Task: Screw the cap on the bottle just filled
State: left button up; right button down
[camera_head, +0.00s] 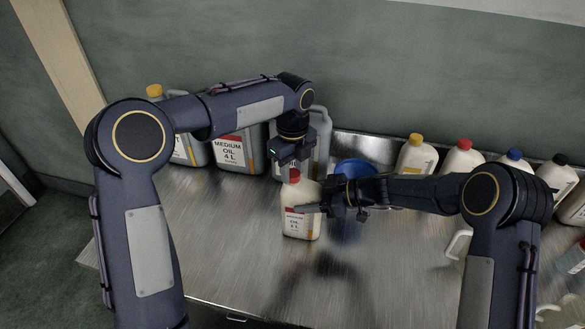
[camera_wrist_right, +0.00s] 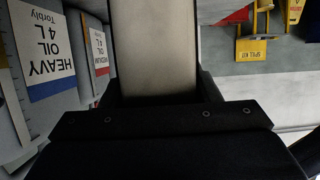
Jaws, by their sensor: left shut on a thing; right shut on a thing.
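A cream bottle (camera_head: 300,222) with a red and white label stands upright on the metal table in the head view. A red cap (camera_head: 294,175) sits at its mouth; how tightly it is seated cannot be told. My left gripper (camera_head: 293,168) points down from above and is shut on the cap. My right gripper (camera_head: 318,209) reaches in from the right and is shut on the bottle's side. In the right wrist view the bottle's pale side (camera_wrist_right: 155,45) fills the space between the dark fingers.
Large grey oil cans (camera_head: 238,152) stand behind on the left. A blue round container (camera_head: 356,168) is just behind my right gripper. Several cream bottles with coloured caps (camera_head: 416,156) line the back right. The table's front left (camera_head: 190,235) is clear.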

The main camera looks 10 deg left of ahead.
pick_arm(q)
jog(key=m, duration=1.2)
jog(key=shift+m, duration=0.4)
jog(key=m, duration=0.3)
jog(key=o, duration=0.9)
